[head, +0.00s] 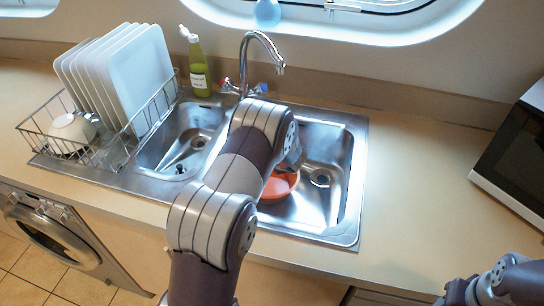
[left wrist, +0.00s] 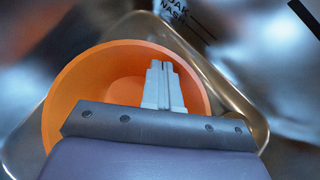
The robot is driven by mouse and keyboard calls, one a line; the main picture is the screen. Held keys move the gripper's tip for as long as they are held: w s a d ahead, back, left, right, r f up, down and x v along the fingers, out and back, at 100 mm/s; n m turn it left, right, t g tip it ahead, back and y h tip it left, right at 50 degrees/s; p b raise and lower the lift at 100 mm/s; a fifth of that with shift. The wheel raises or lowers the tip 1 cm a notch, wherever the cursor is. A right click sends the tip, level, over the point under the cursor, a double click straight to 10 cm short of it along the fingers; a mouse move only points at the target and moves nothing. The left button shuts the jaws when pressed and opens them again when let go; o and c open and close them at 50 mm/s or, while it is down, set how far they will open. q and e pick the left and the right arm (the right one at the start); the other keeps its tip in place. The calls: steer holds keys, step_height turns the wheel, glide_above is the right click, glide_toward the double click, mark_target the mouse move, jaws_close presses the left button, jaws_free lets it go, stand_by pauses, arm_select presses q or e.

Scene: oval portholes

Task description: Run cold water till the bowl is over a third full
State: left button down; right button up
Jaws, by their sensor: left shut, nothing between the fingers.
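An orange bowl (head: 280,186) sits in the right basin (head: 345,170) of the double sink, partly hidden by my left arm. In the left wrist view the bowl (left wrist: 95,80) looks empty inside. My left gripper (left wrist: 164,68) is shut and empty, its fingertips in front of the bowl's interior; I cannot tell whether they touch it. The tap (head: 262,40) stands behind the sink, with a red handle (head: 227,85) and a blue handle (head: 262,87). No water shows at its spout. At the lower right is my right arm; its jaws are not clear.
A dish rack (head: 150,112) with white plates (head: 140,70) and a white cup (head: 70,130) stands left of the sink. A green bottle (head: 199,70) stands behind the left basin (head: 165,140). The counter (head: 420,190) to the right is clear up to a dark-fronted appliance (head: 515,155).

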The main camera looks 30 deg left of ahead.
arm_select(q)
steer(key=w+a+p, duration=0.1)
steer(key=w+a, duration=0.3)
steer(key=shift+a, duration=0.2)
steer(key=shift+d, duration=0.1)
stand_by(0.4)
